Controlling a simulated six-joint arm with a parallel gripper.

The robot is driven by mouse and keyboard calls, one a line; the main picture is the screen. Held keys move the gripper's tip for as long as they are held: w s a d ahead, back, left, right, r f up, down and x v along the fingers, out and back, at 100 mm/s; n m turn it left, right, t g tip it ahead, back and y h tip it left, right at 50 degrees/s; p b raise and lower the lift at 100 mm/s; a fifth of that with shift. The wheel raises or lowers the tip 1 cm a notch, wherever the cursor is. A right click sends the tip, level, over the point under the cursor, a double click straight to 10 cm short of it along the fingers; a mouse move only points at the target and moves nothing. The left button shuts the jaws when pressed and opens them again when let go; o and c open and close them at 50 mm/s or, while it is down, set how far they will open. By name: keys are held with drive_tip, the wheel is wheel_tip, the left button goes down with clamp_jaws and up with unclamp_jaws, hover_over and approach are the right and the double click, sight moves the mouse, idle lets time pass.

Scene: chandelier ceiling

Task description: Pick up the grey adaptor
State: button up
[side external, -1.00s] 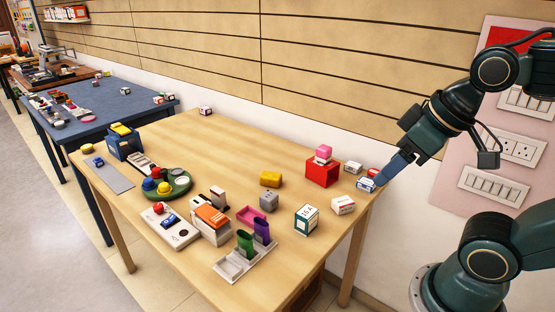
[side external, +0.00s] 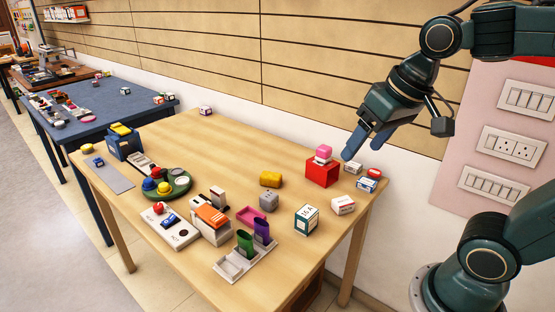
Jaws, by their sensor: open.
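The grey adaptor (side external: 269,200) is a small grey block on the wooden table (side external: 228,160), near its middle. It stands just in front of a yellow block (side external: 270,179). My gripper (side external: 358,150) has blue fingers and is open and empty. It hangs above the table's right back part, just right of the pink block and red box, well to the right of the adaptor and apart from it.
A red box (side external: 322,174) with a pink block (side external: 323,153) on it stands between my gripper and the adaptor. Small white boxes (side external: 343,204) and a green-white box (side external: 306,219) stand at the right. A holder with a purple cup (side external: 262,231) is in front. The back left is mostly clear.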

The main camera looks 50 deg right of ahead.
drive_tip(key=w+d+m+g, duration=0.1)
drive_tip(key=w+m, duration=0.3)
drive_tip(key=w, duration=0.5)
drive_tip(key=m+g+y, duration=0.2)
drive_tip(key=m+g, duration=0.2)
drive_tip(key=m, duration=0.7)
hover_over(269, 195)
drive_tip(key=d, duration=0.2)
wheel_tip(269, 195, down, 19)
drive_tip(key=shift+a+f, duration=0.25)
drive_tip(key=shift+f, duration=1.15)
drive_tip(key=shift+a+f, duration=0.3)
drive_tip(key=shift+f, duration=1.1)
drive_tip(key=shift+a+f, duration=0.25)
drive_tip(key=shift+f, duration=1.15)
drive_tip(key=shift+f, duration=0.1)
drive_tip(key=shift+h, duration=0.3)
drive_tip(key=shift+a+f, duration=0.15)
drive_tip(key=shift+f, duration=1.1)
drive_tip(key=shift+a+f, duration=0.1)
drive_tip(key=shift+f, duration=1.15)
